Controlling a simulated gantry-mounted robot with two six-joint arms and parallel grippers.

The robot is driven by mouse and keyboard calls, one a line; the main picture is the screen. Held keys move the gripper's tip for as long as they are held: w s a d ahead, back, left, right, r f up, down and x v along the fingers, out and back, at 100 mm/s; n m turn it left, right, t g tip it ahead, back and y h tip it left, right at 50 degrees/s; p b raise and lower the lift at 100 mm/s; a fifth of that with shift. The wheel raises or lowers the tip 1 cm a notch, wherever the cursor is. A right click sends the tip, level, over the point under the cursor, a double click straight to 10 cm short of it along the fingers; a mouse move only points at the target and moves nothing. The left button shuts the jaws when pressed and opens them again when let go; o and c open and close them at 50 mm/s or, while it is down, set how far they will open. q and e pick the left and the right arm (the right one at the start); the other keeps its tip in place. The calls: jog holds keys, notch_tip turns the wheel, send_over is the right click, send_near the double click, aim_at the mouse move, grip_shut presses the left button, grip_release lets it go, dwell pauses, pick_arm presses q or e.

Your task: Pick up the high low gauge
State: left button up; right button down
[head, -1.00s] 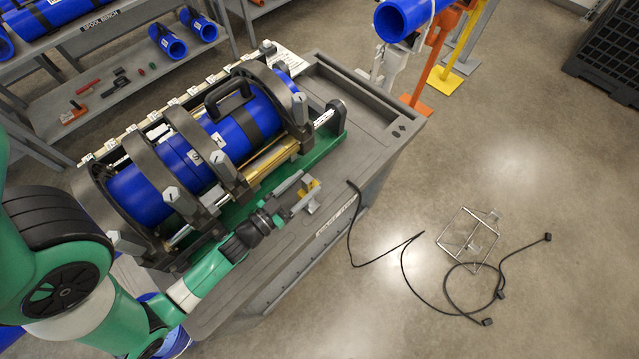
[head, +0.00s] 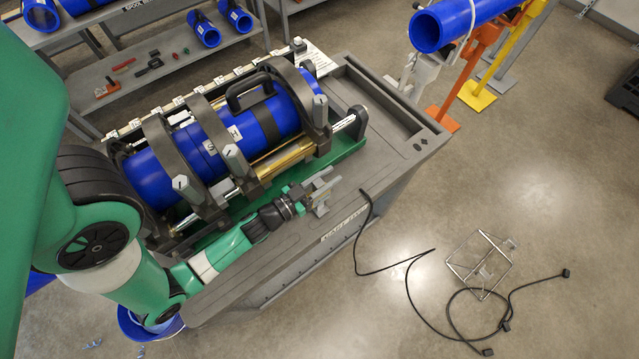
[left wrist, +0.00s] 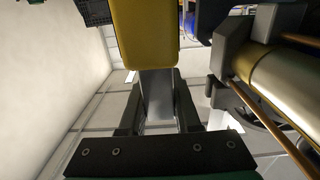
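The high low gauge (head: 320,196), a small grey metal piece, is at the cart's front edge, below the blue pipe. Its yellow part (left wrist: 145,35) fills the top middle of the left wrist view. My left gripper (head: 299,198) is at the gauge's left end. In the left wrist view, a grey metal part (left wrist: 159,100) shows between its two dark fingers. The fingers are close to its sides; I cannot tell whether they press on it. My right gripper is not in view.
The fusion machine's clamps (head: 235,165) hold blue pipe (head: 205,148) just behind the gauge. The cart (head: 400,150) has an empty recess at right. A black cable (head: 405,262) and a wire frame (head: 480,262) lie on the floor.

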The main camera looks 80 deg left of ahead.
pick_arm(q)
grip_shut()
dwell(0.9)
